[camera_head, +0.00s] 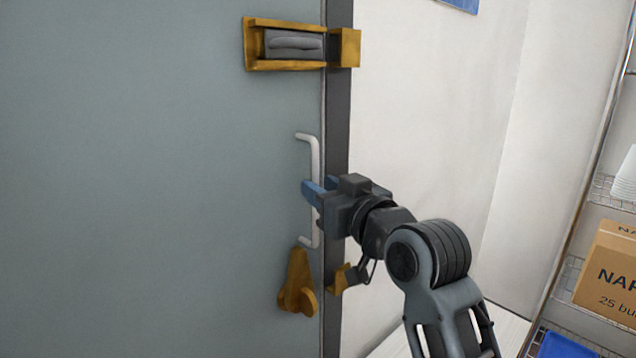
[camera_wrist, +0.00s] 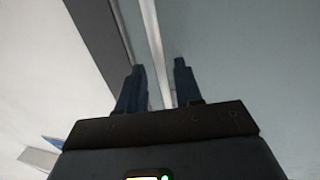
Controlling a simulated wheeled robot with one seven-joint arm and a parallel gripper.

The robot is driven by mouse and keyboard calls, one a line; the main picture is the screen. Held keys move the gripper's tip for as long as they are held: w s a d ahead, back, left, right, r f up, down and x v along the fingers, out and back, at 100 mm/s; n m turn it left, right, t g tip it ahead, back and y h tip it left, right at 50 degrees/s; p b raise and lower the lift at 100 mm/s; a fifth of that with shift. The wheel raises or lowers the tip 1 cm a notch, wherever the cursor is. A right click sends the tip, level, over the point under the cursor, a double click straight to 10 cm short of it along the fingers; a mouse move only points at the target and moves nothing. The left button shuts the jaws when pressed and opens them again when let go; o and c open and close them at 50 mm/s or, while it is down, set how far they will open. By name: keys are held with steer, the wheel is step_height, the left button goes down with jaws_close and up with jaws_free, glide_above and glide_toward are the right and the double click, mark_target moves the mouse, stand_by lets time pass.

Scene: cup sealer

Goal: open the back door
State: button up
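The grey back door (camera_head: 150,180) fills the left of the head view and looks closed against its dark frame (camera_head: 338,120). A white vertical bar handle (camera_head: 315,155) is near its right edge. My gripper (camera_head: 314,192) is at the handle's middle, its blue fingers pointing at the door. In the wrist view, the handle (camera_wrist: 153,40) runs between my two spread fingers (camera_wrist: 158,85), with gaps visible beside it. A yellow latch with a grey bolt (camera_head: 293,43) is above the handle.
A white wall (camera_head: 430,110) is right of the frame. A wire shelf (camera_head: 575,275) at the far right holds a cardboard napkin box (camera_head: 608,275), white stacked items (camera_head: 626,178) and a blue bin (camera_head: 562,347).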

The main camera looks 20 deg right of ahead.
steer(key=shift+w+a, duration=0.2)
steer(key=shift+w, duration=1.1)
steer(key=shift+c, duration=0.4)
jaws_close()
